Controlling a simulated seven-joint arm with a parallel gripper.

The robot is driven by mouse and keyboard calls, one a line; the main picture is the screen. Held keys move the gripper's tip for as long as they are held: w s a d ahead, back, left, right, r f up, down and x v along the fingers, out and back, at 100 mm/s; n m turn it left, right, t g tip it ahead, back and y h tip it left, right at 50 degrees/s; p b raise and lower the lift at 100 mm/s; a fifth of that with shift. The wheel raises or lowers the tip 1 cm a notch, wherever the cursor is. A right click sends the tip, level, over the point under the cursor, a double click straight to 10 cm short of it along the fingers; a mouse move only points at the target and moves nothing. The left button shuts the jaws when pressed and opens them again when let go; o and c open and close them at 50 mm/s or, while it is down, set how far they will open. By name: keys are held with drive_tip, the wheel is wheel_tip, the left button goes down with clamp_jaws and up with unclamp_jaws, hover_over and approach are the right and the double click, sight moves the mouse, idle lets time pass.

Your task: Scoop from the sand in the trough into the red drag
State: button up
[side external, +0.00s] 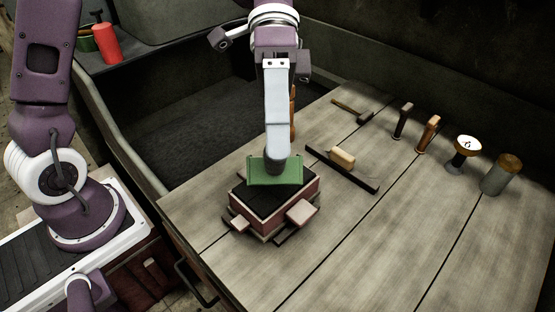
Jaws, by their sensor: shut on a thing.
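The red drag (304,214) is a pinkish-red box frame on the wooden bench, with dark sand showing inside it. A green scoop (275,171) is over the drag's far part, its flat green face toward the camera; I cannot tell whether it touches the sand. My gripper (277,158) points down and is shut on the scoop, whose handle is mostly hidden. The trough (130,152) lies behind and to the left, with dark sand (190,130) in it.
A dark bar with a wooden handle (342,158) lies right of the drag. A red cylinder (107,43) is at the far left. The bench front right is clear.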

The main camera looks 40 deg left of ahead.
drive_tip(key=w+a+r+g+h, duration=0.2)
drive_tip(key=w+a+g+h, duration=0.1)
drive_tip(key=w+a+h, duration=0.1)
drive_tip(key=shift+w+a+r+g, duration=0.3)
drive_tip(key=shift+a+g, duration=0.1)
drive_tip(key=shift+a, duration=0.1)
idle(0.7)
wheel_tip(320, 180, up, 3)
drive_tip(key=t+y, duration=0.9)
drive_tip(key=y, duration=0.1)
drive_tip(key=shift+t, duration=0.4)
drive_tip(key=shift+f+y, duration=0.1)
drive_tip(key=shift+y, duration=0.2)
